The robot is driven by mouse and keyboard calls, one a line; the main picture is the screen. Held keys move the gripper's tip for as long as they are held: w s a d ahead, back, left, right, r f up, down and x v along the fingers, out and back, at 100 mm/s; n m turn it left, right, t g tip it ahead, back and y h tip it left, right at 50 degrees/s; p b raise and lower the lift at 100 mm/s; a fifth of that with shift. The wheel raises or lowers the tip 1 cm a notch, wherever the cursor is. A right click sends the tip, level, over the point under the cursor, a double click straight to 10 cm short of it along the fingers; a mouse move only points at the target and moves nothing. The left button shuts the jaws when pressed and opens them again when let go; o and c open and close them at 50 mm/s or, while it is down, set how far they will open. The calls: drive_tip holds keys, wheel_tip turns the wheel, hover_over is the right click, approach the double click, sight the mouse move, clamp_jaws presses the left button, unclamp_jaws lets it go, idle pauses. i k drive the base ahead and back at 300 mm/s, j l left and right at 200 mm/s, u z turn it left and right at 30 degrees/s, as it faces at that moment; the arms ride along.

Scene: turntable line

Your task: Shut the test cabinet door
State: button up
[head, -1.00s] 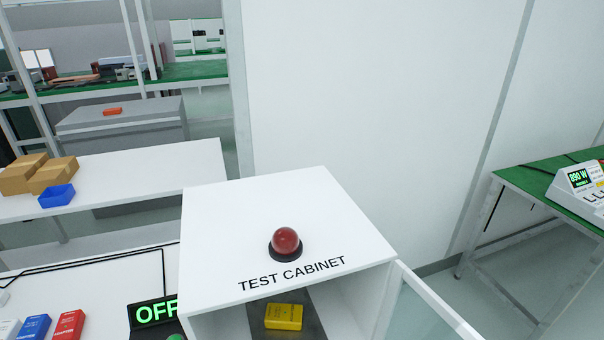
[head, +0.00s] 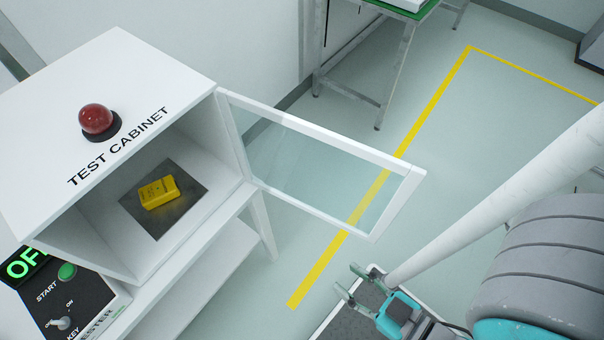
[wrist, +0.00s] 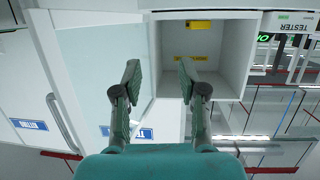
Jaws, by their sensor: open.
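The white test cabinet (head: 60,110) stands at the left of the head view, with its front open. Its door (head: 396,165), a glass pane in a white frame, is hinged at the cabinet's right side and stands wide open, out to the right. A yellow device (head: 159,192) lies on a dark mat inside. My gripper (head: 348,280) is in front of and below the door, apart from it in the head view, with its fingers spread and empty. In the wrist view my gripper (wrist: 159,72) is open, with the door (wrist: 95,50) to the left and the cabinet opening (wrist: 222,60) to the right.
A red dome lamp (head: 97,120) sits on the cabinet top. The tester panel (head: 75,305) with a green START button is at lower left. A green-topped table (head: 395,12) stands behind the door. The floor with a yellow line (head: 440,92) is clear there.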

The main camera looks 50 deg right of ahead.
sight(414, 175)
drive_tip(key=l+u, duration=0.25)
drive_tip(key=l, duration=0.2)
drive_tip(key=l+u, duration=0.2)
drive_tip(key=l, duration=0.2)
drive_tip(key=k+l+u, duration=0.1)
drive_tip(key=l+u, duration=0.15)
drive_tip(key=l, duration=0.15)
drive_tip(key=k+l+u, duration=0.2)
drive_tip(key=l, duration=0.2)
drive_tip(key=l+u, duration=0.25)
drive_tip(key=l, duration=0.2)
drive_tip(key=k+l+u, duration=0.2)
drive_tip(key=l, duration=0.15)
drive_tip(key=k+l+u, duration=0.35)
drive_tip(key=k+l, duration=0.35)
drive_tip(key=l, duration=0.15)
drive_tip(key=k, duration=0.3)
